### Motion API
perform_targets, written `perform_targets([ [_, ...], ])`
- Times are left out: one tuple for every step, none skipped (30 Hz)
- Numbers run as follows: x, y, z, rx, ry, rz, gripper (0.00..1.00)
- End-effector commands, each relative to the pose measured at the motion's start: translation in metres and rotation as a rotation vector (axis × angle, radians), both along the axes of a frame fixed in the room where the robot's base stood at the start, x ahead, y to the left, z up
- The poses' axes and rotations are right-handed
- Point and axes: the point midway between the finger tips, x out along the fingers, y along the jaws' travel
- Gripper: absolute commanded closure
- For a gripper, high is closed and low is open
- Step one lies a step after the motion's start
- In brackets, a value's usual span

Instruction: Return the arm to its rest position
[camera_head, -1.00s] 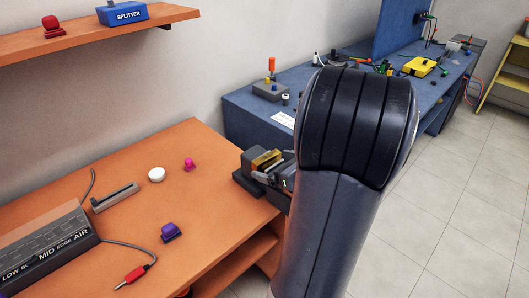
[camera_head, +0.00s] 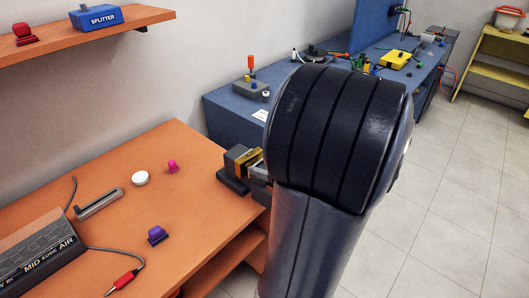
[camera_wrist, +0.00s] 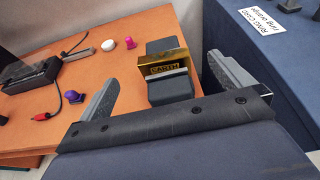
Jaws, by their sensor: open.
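My arm (camera_head: 335,150) rises large in the middle of the head view and hides most of my gripper. In the wrist view my gripper (camera_wrist: 163,68) is open, its two grey fingers wide apart. A dark block with a gold lettered plate (camera_wrist: 162,65) shows between the fingers, near the orange table's edge. I cannot tell how far the fingers are from it. No object is seen held. In the head view the dark block (camera_head: 231,181) with its gold part sits at the table's right edge, just left of my arm.
The orange table (camera_head: 185,205) holds a mixer-like box (camera_head: 40,250), a white knob (camera_head: 140,178), a pink knob (camera_head: 172,167) and a purple knob (camera_head: 157,235). A blue bench (camera_head: 225,115) stands behind. Open tiled floor (camera_head: 450,200) lies to the right.

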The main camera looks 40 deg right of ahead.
Motion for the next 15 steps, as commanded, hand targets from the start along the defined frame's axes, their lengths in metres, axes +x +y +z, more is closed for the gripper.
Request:
perform_targets([
  [0.001, 0.0, -0.001, 0.0, 0.0, 0.001, 0.0],
  [0.002, 0.0, -0.001, 0.0, 0.001, 0.001, 0.0],
  [0.004, 0.0, -0.003, 0.001, 0.003, 0.001, 0.0],
  [0.006, 0.001, -0.004, 0.003, 0.004, 0.002, 0.0],
  [0.008, 0.001, -0.006, 0.003, 0.005, 0.003, 0.0],
  [0.011, 0.001, -0.008, 0.005, 0.008, 0.003, 0.0],
  [0.014, 0.002, -0.01, 0.006, 0.01, 0.003, 0.0],
  [0.018, 0.002, -0.013, 0.007, 0.013, 0.003, 0.0],
  [0.023, 0.002, -0.017, 0.01, 0.016, 0.004, 0.0],
  [0.027, 0.003, -0.019, 0.011, 0.019, 0.005, 0.0],
  [0.03, 0.003, -0.022, 0.012, 0.022, 0.003, 0.0],
  [0.036, 0.003, -0.026, 0.013, 0.026, 0.004, 0.0],
  [0.04, 0.003, -0.029, 0.014, 0.029, 0.004, 0.0],
  [0.044, 0.004, -0.031, 0.016, 0.032, 0.003, 0.0],
  [0.048, 0.004, -0.035, 0.017, 0.036, 0.004, 0.0],
])
